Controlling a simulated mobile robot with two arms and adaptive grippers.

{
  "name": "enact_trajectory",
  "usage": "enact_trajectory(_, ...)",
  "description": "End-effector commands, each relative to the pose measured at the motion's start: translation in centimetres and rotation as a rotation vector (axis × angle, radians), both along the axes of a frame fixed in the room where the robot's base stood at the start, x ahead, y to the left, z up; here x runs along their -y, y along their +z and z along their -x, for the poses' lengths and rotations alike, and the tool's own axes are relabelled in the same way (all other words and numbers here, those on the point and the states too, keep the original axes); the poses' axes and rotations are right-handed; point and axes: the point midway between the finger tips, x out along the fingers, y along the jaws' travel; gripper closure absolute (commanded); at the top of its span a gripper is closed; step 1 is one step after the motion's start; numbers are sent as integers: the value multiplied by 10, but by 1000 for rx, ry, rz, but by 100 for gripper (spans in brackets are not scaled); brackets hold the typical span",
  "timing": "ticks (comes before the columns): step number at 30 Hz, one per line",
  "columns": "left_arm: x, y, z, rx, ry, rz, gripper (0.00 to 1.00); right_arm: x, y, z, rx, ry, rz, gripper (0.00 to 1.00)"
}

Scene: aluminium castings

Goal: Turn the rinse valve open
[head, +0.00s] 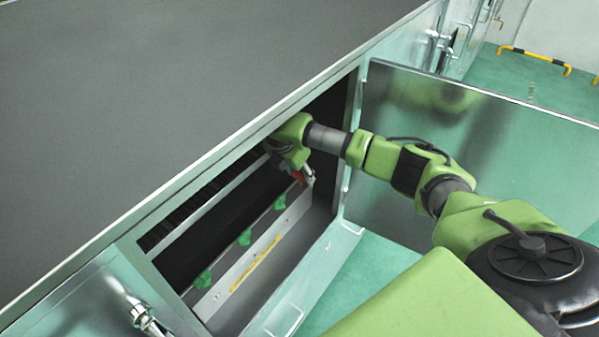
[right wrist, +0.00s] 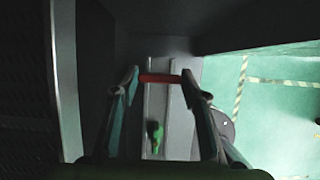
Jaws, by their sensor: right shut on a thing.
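A red valve handle (head: 297,176) shows inside the open cabinet, partly hidden by my right gripper (head: 305,176). In the right wrist view the red handle (right wrist: 160,78) spans crosswise between the two fingertips of my right gripper (right wrist: 161,80), which is shut on it. Several green valve handles stand in a row along the pale panel: a near one (head: 203,279), a middle one (head: 244,237) and a farther one (head: 280,202). One green handle (right wrist: 155,137) shows below the red one in the right wrist view. No label is readable. My left gripper is out of view.
My right arm reaches through the cabinet opening. The open metal door (head: 470,150) stands to its right. The cabinet's top edge (head: 215,160) runs close above the gripper. A yellow strip (head: 255,265) lies on the panel. Green floor (head: 350,270) is clear in front.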

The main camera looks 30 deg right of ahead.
Motion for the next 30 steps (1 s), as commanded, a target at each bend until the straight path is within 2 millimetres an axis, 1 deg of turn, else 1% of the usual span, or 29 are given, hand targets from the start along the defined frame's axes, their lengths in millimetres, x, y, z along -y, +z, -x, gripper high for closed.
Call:
enact_trajectory(5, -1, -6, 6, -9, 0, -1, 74, 1, -2, 1, 0, 28, 2, 80)
enact_trajectory(11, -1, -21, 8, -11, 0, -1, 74, 2, -4, 1, 1, 124, 2, 80)
enact_trajectory(17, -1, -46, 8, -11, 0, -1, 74, 3, -6, 2, 2, 287, 2, 80)
enact_trajectory(30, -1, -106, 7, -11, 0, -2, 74, 4, -7, 3, 4, 705, 3, 80)
